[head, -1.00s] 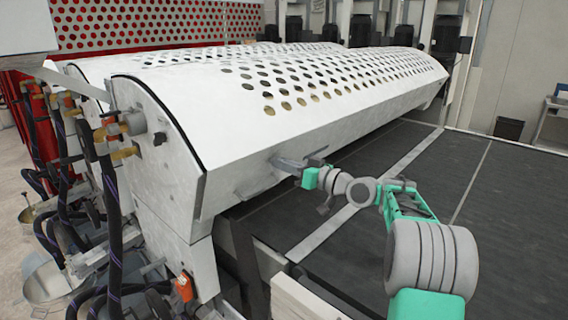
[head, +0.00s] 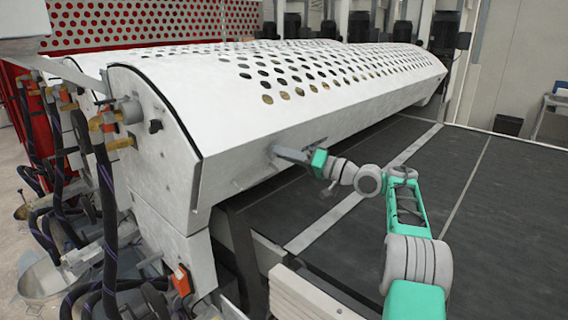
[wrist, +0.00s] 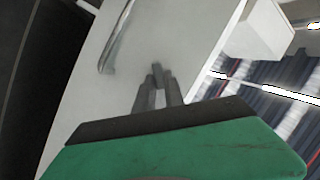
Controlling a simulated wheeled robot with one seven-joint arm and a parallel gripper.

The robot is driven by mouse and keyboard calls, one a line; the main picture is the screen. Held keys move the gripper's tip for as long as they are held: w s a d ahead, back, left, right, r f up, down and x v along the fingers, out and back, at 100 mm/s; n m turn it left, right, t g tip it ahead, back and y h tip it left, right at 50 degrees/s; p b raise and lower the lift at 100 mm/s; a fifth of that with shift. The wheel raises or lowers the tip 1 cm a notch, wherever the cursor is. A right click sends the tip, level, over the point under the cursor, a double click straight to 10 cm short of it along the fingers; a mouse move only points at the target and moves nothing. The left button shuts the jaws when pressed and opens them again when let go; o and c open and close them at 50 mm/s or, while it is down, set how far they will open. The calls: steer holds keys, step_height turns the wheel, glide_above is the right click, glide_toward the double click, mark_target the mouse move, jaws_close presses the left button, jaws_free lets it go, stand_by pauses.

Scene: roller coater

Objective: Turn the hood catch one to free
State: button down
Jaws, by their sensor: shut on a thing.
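The white hood (head: 240,140) is down over the machine, with a sloping perforated top and a plain front face. My gripper (head: 277,151) is at this front face, at the hood's near end. In the wrist view, my gripper's two grey fingers (wrist: 158,94) are closed around a small grey piece, which I take to be hood catch one (wrist: 157,70). The fingers hide most of the catch, so its exact angle cannot be told. A metal bar handle (wrist: 117,40) is on the same face, apart from the fingers.
A dark conveyor bed (head: 420,185) lies below and right of the hood, under my arm. Hoses and brass fittings (head: 110,120) crowd the hood's left end.

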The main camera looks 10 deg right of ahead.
steer(key=b, duration=0.3)
steer(key=shift+f+m+y, duration=0.3)
steer(key=shift+f, duration=0.1)
steer(key=shift+w+m+b, duration=0.1)
steer(key=shift+m+b, duration=0.2)
steer(key=shift+b, duration=0.5)
steer(key=m+y+p, duration=0.2)
steer(key=m+p, duration=0.1)
steer(key=shift+w+r+g+y, duration=0.1)
steer(key=shift+r+g+y, duration=0.1)
steer(key=shift+g+y, duration=0.2)
steer(key=shift+f+m, duration=0.15)
steer(key=shift+m, duration=0.15)
steer(key=c, duration=1.4)
jaws_free()
steer(key=shift+c, duration=0.2)
steer(key=shift+p, duration=0.3)
